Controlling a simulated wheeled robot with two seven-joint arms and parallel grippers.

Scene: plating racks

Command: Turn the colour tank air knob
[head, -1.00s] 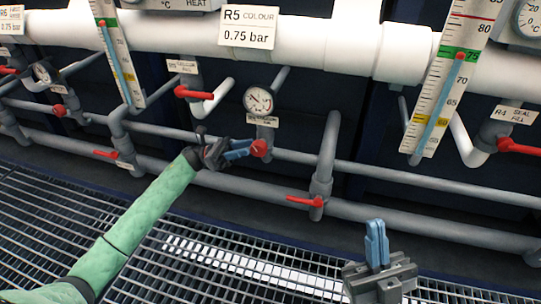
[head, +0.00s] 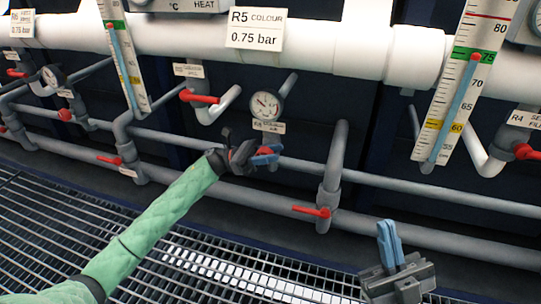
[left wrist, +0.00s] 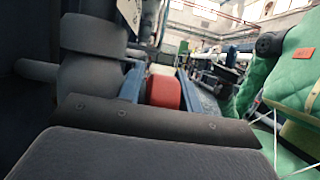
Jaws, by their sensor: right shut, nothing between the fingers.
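The gauge (head: 266,105) for the R5 colour line hangs below the white pipe, with a small label (head: 268,127) under it that is too small to read fully. The red air knob (head: 264,150) is just below that label, mostly hidden by my left gripper (head: 264,158). In the left wrist view the red knob (left wrist: 165,92) sits between the two blue fingers and fills the gap, so the left gripper (left wrist: 162,88) looks shut on it. My right gripper (head: 390,243) is shut and empty, in front of the pipes at the lower right.
An R5 COLOUR 0.75 bar sign (head: 255,28) hangs on the white pipe. Red lever valves stand nearby, one left of the gauge (head: 200,98) and one on the lower pipe (head: 312,211). A thermometer scale (head: 462,85) stands at right. Grating (head: 190,255) covers the floor.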

